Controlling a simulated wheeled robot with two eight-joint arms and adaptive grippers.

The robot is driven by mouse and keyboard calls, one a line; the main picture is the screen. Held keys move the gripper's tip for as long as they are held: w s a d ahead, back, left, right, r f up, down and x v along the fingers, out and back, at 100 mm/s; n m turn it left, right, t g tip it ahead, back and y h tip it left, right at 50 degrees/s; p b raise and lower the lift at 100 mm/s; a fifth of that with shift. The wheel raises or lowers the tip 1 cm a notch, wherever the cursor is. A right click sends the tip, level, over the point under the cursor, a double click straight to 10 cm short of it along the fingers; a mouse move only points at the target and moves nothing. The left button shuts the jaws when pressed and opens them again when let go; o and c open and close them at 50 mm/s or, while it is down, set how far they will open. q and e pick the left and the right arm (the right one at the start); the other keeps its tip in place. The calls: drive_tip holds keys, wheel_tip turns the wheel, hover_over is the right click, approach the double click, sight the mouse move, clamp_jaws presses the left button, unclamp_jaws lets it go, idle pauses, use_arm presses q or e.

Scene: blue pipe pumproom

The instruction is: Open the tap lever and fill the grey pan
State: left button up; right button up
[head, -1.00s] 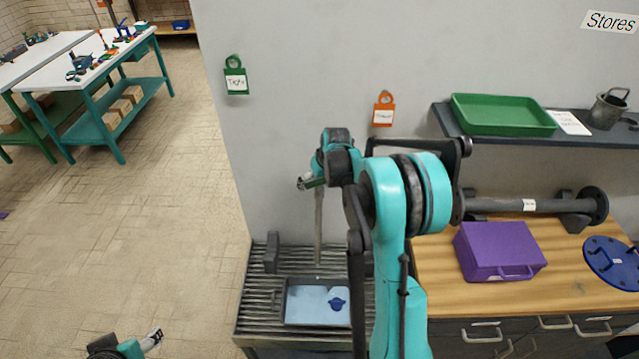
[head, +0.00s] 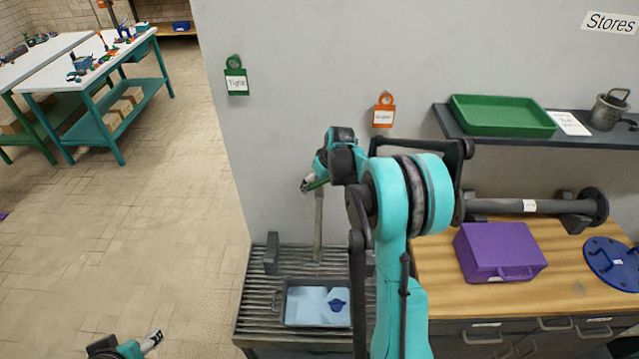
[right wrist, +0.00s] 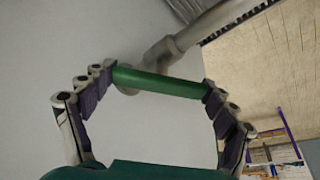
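The tap's green lever (right wrist: 158,82) spans between the fingertips of my right gripper (right wrist: 160,80) in the right wrist view, with one fingertip at each end. In the head view my right gripper (head: 307,185) is at the top of the grey tap pipe (head: 319,225), partly hidden by my arm. The grey pan (head: 283,303) stands on a slatted drain below the pipe. Its inside looks pale blue; I cannot tell how deep any water is. A dark blue mark or object shows in it. My left gripper (head: 153,340) is low at the left, away from the tap; its fingers are too small to read.
The slatted drain (head: 255,318) adjoins a wooden counter (head: 440,295) with a purple case (head: 498,251), a dark flanged pipe (head: 530,206) and a blue disc (head: 612,263). A shelf above holds a green tray (head: 502,114). The floor at left is open.

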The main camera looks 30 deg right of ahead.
drive_tip(key=shift+o, duration=1.4)
drive_tip(key=v, duration=1.2)
drive_tip(key=shift+w, duration=0.1)
